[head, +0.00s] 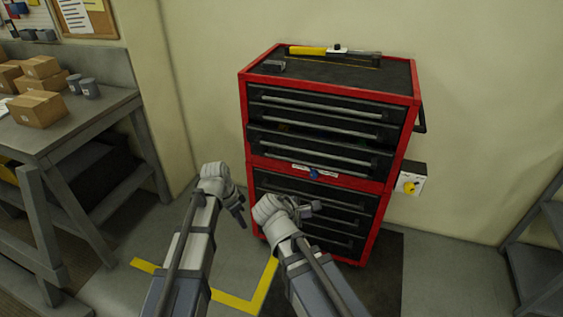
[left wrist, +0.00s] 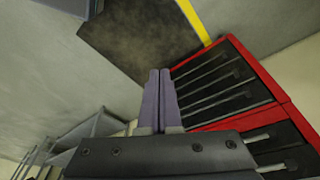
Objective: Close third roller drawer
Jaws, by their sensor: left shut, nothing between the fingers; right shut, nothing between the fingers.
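A red roller cabinet (head: 397,150) with black drawers stands against the wall in the head view. Its third drawer from the top (head: 312,156) sticks out a little, with a dark gap above it. The drawers above and below look shut. My left gripper (head: 240,213) is shut and empty, low in front of the cabinet's left side. My right gripper (head: 312,207) is shut and empty in front of the lower drawers, below the third drawer. The left wrist view shows the shut fingers (left wrist: 160,98) with the cabinet (left wrist: 255,75) beyond, tilted.
A yellow-handled tool (head: 308,50) and a small dark item (head: 273,66) lie on the cabinet top. A workbench (head: 75,128) with boxes stands at the left. A wall box with a yellow knob (head: 410,187) is right of the cabinet. A shelf rack (head: 540,250) stands far right.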

